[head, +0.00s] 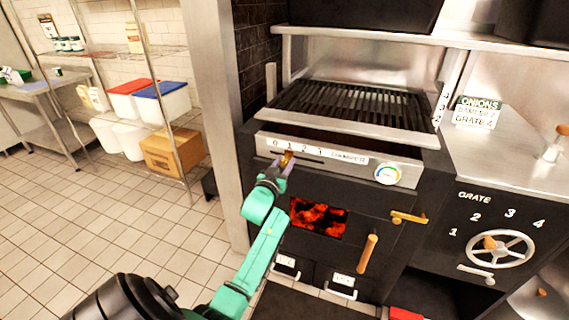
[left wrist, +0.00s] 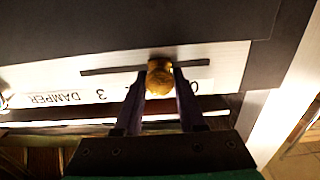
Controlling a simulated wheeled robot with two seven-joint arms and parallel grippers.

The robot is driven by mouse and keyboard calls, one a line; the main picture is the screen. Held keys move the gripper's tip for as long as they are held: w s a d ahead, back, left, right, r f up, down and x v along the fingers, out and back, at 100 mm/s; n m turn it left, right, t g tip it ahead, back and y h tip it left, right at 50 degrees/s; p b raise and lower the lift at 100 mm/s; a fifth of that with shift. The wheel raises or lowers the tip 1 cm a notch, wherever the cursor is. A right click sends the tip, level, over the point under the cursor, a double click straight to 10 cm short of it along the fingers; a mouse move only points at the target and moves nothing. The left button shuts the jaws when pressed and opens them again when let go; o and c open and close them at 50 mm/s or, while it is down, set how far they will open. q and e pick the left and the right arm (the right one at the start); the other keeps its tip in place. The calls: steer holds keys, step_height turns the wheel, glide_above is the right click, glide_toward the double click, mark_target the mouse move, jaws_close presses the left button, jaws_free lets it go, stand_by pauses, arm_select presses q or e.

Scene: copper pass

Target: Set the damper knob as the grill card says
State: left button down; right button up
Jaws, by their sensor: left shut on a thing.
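The grill card (head: 477,113) stands on the steel counter right of the grill and reads ONIONS, DAMPER 2, GRATE 4. The brass damper knob (head: 287,158) sits in a slot under the label strip (head: 345,157) marked 0, 1, 2, 3 DAMPER. It appears to be at about the 1 mark. My left gripper (head: 285,163) is shut on the knob. In the left wrist view the strip is upside down, and the two fingers (left wrist: 160,88) pinch the knob (left wrist: 160,72) from both sides. The fingers hide some of the numbers. My right gripper is not in view.
A round gauge (head: 387,174) is right of the strip. Glowing coals (head: 318,217) show below, with a brass latch (head: 408,218) and a wooden-looking handle (head: 367,254). The grate wheel (head: 500,249) is at right. A steel post (head: 213,110) stands left of the grill.

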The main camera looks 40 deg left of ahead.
mark_target(304, 158)
arm_select(q)
steer(key=d, duration=0.1)
steer(key=w+d, duration=0.1)
steer(key=d, duration=0.1)
steer(key=d+b, duration=0.1)
steer(key=d, duration=0.1)
steer(key=shift+w+f, duration=0.1)
steer(key=shift+w, duration=0.25)
steer(key=shift+a, duration=0.1)
steer(key=c, duration=0.5)
jaws_free()
steer(key=shift+s, duration=0.1)
steer(key=v, duration=1.4)
steer(key=shift+s, duration=0.25)
